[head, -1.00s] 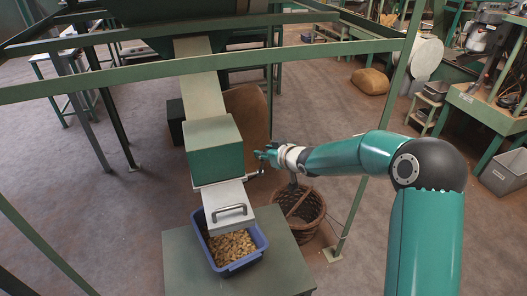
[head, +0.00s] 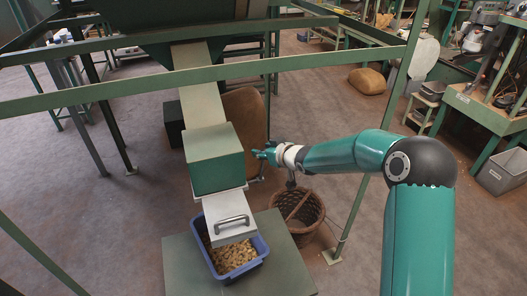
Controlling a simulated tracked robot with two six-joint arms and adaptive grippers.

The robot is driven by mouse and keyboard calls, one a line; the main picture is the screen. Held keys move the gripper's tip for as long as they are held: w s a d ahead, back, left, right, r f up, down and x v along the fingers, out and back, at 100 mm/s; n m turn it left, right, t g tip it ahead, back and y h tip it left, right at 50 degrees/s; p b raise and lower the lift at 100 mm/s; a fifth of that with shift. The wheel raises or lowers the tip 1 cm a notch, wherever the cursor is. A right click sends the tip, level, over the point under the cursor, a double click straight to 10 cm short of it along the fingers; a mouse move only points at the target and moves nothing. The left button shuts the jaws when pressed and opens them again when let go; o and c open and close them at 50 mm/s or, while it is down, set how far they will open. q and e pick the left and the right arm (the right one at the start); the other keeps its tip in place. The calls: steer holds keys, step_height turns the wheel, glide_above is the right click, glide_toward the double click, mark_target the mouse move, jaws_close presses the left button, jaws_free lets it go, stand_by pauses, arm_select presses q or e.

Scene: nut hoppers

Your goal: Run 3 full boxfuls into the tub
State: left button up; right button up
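The green metering box (head: 214,160) sits at the lower end of the sloping chute (head: 200,98). A pale flap with a grey handle (head: 231,221) slopes down from its front over the tub. The blue tub (head: 259,246) stands on a low table and holds brown nuts; the flap hides its back part. My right gripper (head: 262,154) is just right of the box, close above a small lever (head: 257,179) at the box's side. Its fingers are too small to tell if they are open or touch anything. My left gripper is out of view.
The grey-green table (head: 285,262) has bare surface around the tub. A wicker basket (head: 303,227) stands on the floor right of it. A green frame post (head: 352,210) and a crossbar (head: 330,58) stand near my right arm. A brown sack (head: 241,110) is behind the box.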

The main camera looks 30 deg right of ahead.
steer(key=shift+o, duration=1.3)
steer(key=shift+d, duration=0.15)
steer(key=shift+a, duration=0.2)
steer(key=v, duration=1.2)
